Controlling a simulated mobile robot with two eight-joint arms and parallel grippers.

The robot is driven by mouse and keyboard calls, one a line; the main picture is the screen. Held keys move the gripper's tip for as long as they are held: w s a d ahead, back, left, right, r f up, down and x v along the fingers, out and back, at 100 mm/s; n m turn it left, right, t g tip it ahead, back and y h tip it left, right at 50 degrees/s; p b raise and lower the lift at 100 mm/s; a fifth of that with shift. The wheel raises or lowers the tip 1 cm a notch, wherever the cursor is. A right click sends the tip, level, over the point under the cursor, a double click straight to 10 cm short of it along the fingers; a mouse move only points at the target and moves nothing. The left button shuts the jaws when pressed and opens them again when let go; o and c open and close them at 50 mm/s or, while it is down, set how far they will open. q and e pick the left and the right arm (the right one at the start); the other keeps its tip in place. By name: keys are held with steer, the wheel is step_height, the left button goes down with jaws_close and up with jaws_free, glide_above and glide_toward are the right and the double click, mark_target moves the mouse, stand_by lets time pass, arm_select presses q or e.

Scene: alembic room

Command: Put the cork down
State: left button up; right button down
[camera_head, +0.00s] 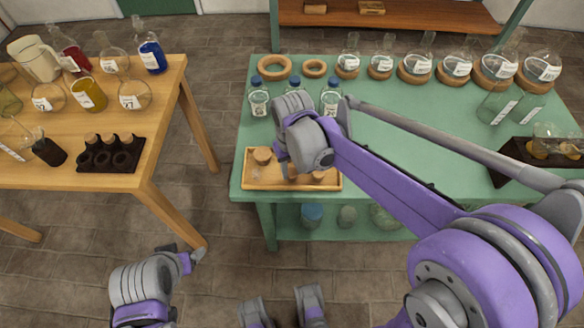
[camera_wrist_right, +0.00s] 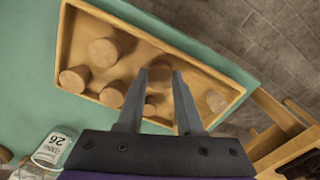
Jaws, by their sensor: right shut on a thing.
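A shallow wooden tray (camera_head: 251,181) lies at the front left of the green table, with several corks in it. In the wrist view the tray (camera_wrist_right: 66,40) holds loose corks, such as one cork (camera_wrist_right: 103,52) and another (camera_wrist_right: 74,80). My right gripper (camera_wrist_right: 160,72) is shut on a cork (camera_wrist_right: 160,77) between its fingertips, over the tray. Whether this cork touches the tray floor I cannot tell. In the head view my right arm partly hides the tray and the gripper's fingers. My left gripper (camera_head: 190,257) is low beside the wooden table, its jaws unclear.
Several blue-capped bottles (camera_head: 258,98) stand just behind the tray on the green table (camera_head: 390,150). Cork rings (camera_head: 274,67) and flasks (camera_head: 416,62) line its back. A dark rack (camera_head: 110,160) and glassware stand on the wooden table (camera_head: 165,100) at left.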

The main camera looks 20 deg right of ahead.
mark_target(292, 172)
steer(key=shift+f, duration=0.2)
steer(key=c, duration=0.6)
jaws_free()
steer(key=shift+o, duration=0.2)
steer(key=shift+r, duration=0.2)
steer(key=shift+r, duration=0.3)
step_height(292, 172, up, 12)
steer(key=f+p, duration=0.1)
steer(key=p, duration=0.1)
steer(key=s+d+f+t, duration=0.2)
steer(key=s+d+f, duration=0.1)
steer(key=s, duration=0.4)
steer(key=s+d+f+m+t, duration=0.1)
steer(key=s+d+f+t, duration=0.2)
steer(key=s+f, duration=0.3)
steer(key=shift+s+d+f, duration=0.15)
steer(key=shift+s+f, duration=0.05)
steer(key=shift+s, duration=1.05)
